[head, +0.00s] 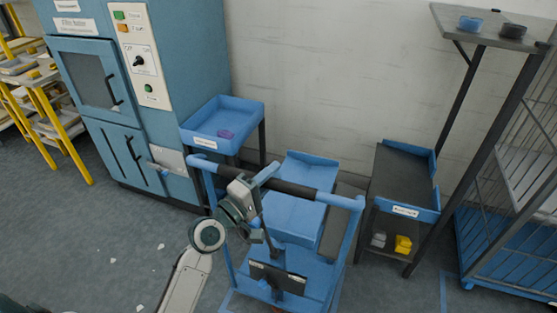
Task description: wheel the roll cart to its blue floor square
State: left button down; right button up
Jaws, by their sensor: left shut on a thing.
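The roll cart (345,228) has a blue tubular frame and a dark push bar, with blue deck surfaces below. It stands in the middle of the head view, in front of the wall. My left gripper (255,186) is shut on the left part of the cart's push bar; my forearm hides part of the cart's left side. Thin blue floor lines show at the cart's lower left (226,298) and farther right (442,290). Only pieces of them are visible, so I cannot tell which outline belongs to the square. My right gripper is not in view.
A blue cabinet machine (185,70) and a blue tray stand (243,112) are at the left. A dark shelf cart (404,180) with yellow and grey items stands close right of the roll cart. A barred cage (515,190) is far right. Floor at left is open with small scraps.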

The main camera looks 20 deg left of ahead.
aim_at(265, 186)
pick_arm(q)
jog(key=shift+s, duration=1.7)
jog(key=c, duration=1.1)
grip_release()
jog(key=shift+w, duration=0.1)
